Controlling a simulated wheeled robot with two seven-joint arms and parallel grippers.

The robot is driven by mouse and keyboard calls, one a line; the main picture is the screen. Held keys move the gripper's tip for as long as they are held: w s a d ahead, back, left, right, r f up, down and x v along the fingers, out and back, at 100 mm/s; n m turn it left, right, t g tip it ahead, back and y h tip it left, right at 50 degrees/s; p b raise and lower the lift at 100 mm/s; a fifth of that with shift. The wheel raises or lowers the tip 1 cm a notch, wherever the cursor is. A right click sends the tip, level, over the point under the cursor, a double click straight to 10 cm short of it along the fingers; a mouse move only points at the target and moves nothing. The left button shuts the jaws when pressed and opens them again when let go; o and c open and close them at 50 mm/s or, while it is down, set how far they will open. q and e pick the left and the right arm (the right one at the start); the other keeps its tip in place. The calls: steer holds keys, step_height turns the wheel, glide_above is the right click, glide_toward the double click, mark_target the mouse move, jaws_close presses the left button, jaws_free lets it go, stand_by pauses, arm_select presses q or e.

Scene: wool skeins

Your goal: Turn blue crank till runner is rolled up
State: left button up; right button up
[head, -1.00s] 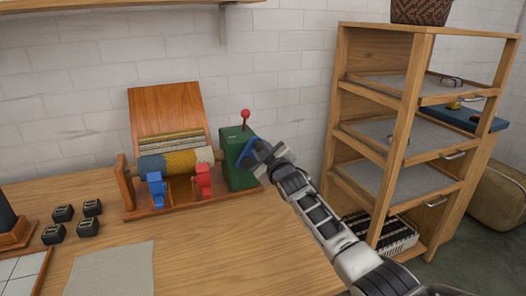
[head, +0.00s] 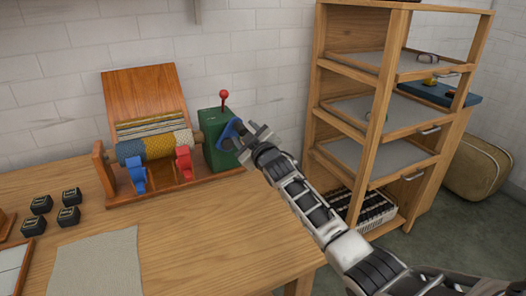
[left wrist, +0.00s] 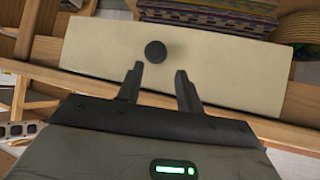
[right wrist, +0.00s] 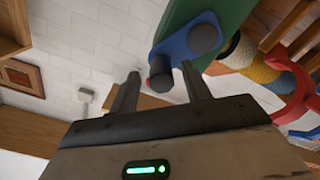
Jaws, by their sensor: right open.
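The blue crank (head: 230,133) is on the right side of a green box (head: 214,151) with a red-knobbed lever on top. A woven cloth roll (head: 152,147) in blue, yellow and grey lies on the wooden frame left of it. My right gripper (head: 256,138) is at the crank's outer end. My left gripper (left wrist: 160,75) shows only in the left wrist view, open and empty, before a cream panel with a dark knob (left wrist: 155,51).
Blue (head: 138,174) and red (head: 184,162) clamp-like parts stand before the roll. Several small black blocks (head: 69,196) and a grey cloth (head: 98,262) lie on the table at left. A wooden shelf rack (head: 385,135) stands at right. The table's front middle is clear.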

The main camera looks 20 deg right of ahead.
steer(key=s, duration=1.3)
steer(key=shift+s+d, duration=0.15)
steer(key=shift+d, duration=0.15)
steer(key=shift+r, duration=0.1)
